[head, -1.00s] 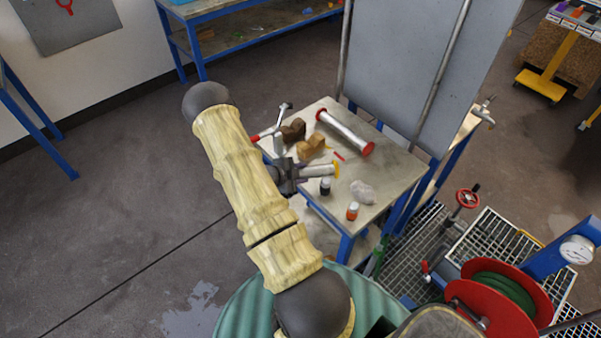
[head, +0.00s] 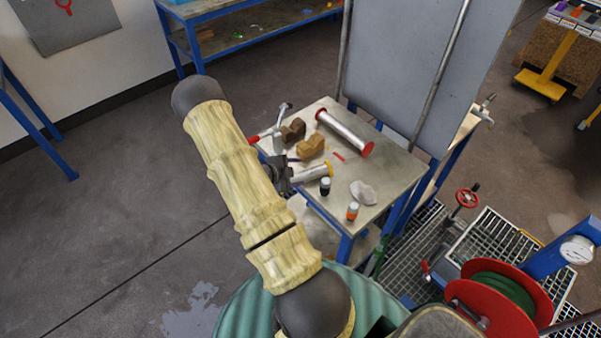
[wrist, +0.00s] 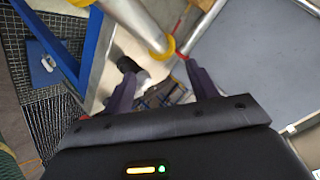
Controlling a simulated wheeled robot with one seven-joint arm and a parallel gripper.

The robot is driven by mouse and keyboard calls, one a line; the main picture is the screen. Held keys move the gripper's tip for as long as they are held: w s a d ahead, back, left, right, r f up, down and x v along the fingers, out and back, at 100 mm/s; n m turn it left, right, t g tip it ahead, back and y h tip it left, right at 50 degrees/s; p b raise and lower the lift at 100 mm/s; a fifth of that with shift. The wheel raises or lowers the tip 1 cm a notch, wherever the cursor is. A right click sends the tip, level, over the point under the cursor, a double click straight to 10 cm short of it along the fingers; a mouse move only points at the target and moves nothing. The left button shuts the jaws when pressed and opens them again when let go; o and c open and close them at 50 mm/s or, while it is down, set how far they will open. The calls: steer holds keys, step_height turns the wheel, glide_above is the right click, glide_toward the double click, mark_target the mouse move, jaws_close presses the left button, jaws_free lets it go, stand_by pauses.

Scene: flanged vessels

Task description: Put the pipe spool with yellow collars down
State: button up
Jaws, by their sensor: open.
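The pipe spool with yellow collars (head: 312,172) lies on the small table near its left front edge. One yellow collar shows at its right end in the head view; my gripper hides its left end. In the wrist view the spool (wrist: 130,18) runs across the top, beyond my fingertips, with yellow collars at both ends. My gripper (wrist: 163,88) is open, and no part of the spool shows between its fingers there. In the head view my gripper (head: 283,176) is dark and close beside the spool's left end; whether they touch cannot be told.
On the table (head: 385,190) are a red-flanged spool (head: 345,133), brown blocks (head: 311,145), a black bottle (head: 325,186), an orange-labelled bottle (head: 352,211) and a crumpled white lump (head: 362,192). A grey panel (head: 400,70) stands behind. A red hose reel (head: 490,300) is at right.

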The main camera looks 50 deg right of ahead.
steer(key=s+b+v, duration=0.1)
steer(key=v, duration=0.8)
steer(key=shift+w+a+r, duration=0.2)
steer(key=shift+w+a, duration=0.15)
steer(key=shift+w, duration=0.05)
steer(key=s+a+r+n+t+y, duration=0.1)
steer(key=s+a+r+n+y, duration=0.1)
steer(key=a+r+n, duration=0.3)
steer(key=s+a+r+n+t+y, duration=0.1)
steer(key=s+a+r+n+y, duration=0.2)
steer(key=a+n, duration=0.8)
steer(key=s+a+r+n+t+y, duration=0.1)
steer(key=s+a+r+n+y, duration=0.1)
steer(key=a+r+n+y, duration=0.4)
step_height(320, 180, up, 3)
steer(key=a+n, duration=0.3)
steer(key=n, duration=0.3)
steer(key=shift+s+n+t, duration=0.35)
steer(key=shift+n+t, duration=0.05)
